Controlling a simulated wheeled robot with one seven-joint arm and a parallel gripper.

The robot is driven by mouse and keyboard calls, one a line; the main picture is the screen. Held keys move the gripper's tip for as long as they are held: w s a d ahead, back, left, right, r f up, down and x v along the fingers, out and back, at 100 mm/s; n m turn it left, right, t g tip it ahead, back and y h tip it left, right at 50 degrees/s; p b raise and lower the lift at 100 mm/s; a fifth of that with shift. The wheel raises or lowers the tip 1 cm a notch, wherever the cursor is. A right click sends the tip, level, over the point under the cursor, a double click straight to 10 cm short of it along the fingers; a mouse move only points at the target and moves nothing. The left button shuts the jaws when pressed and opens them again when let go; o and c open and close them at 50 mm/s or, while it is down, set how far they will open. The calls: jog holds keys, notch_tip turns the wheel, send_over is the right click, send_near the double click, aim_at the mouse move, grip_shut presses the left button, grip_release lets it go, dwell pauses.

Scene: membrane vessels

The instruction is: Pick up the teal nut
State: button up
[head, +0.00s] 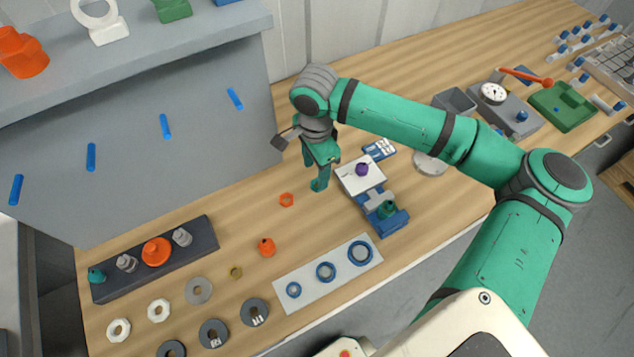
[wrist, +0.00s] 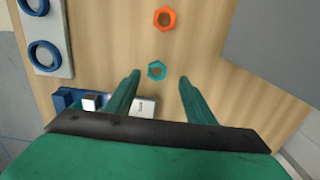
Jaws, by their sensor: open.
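The teal nut (wrist: 150,74) lies flat on the wooden bench in the wrist view, a hexagonal ring with an open hole. My gripper (wrist: 160,80) is open, its two green fingers apart. The nut shows in the gap between the fingertips, closer to the left finger in the picture. Nothing is held. In the head view my gripper (head: 319,184) points down at the bench, left of the white plate and blue vise. I cannot make out the teal nut apart from the green fingers there.
An orange nut (head: 287,199) lies near my gripper; it also shows in the wrist view (wrist: 164,8). A blue vise (head: 388,222) and white plate (head: 352,184) stand close on the right. A grey panel (head: 140,150) rises behind left. A white strip with blue rings (head: 310,288) lies in front.

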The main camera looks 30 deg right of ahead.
jog(key=f, duration=0.4)
jog(key=shift+s+d+f, duration=0.1)
jog(key=shift+s+d, duration=0.05)
jog(key=shift+s, duration=0.2)
jog(key=c, duration=1.1)
